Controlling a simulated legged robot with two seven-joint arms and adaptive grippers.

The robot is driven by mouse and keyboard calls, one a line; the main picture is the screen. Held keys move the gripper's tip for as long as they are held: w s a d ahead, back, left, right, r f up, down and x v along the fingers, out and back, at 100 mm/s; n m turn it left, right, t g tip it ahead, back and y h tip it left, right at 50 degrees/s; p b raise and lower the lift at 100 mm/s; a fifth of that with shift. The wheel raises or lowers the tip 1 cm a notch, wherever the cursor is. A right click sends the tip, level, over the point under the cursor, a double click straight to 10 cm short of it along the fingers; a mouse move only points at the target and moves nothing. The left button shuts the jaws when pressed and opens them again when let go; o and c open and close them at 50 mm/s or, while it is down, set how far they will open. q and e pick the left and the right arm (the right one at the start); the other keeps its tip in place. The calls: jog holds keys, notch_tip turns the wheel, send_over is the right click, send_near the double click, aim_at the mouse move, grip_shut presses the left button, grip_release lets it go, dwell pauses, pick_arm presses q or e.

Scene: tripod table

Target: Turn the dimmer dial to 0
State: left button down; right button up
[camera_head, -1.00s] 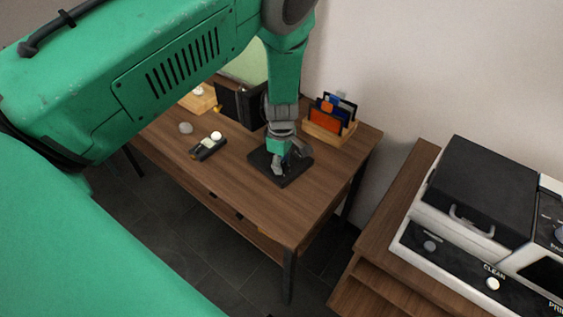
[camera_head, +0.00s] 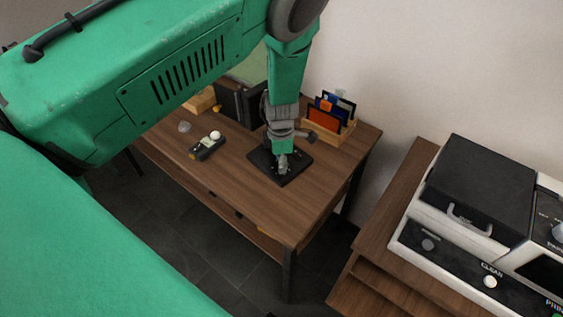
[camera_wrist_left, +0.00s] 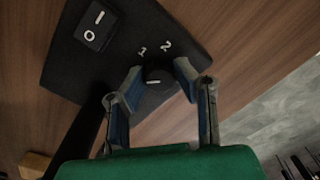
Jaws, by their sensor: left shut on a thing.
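The dimmer dial (camera_wrist_left: 160,75) is a round black knob with a short white mark, on a black plate (camera_wrist_left: 190,30) with white numbers 1 and 2 beside it. No 0 is visible next to the dial. In the left wrist view my left gripper (camera_wrist_left: 159,84) has a finger on each side of the dial and is shut on it. In the head view my left gripper (camera_head: 282,165) points down at the black plate (camera_head: 262,162) on the wooden table and hides the dial. My right gripper is in neither view.
A rocker switch (camera_wrist_left: 96,25) marked O and I shares the plate. On the table stand a wooden file holder (camera_head: 327,130), a black box (camera_head: 237,106) and a small dark device (camera_head: 207,149). A black-and-white machine (camera_head: 480,200) stands at right. The table's front right is clear.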

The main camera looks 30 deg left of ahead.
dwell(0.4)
pick_arm(q)
jog(key=c, duration=1.3)
grip_release()
jog(key=shift+w+f, duration=0.1)
jog(key=shift+r, duration=0.55)
notch_tip(320, 180, up, 11)
jog(key=shift+f, duration=0.1)
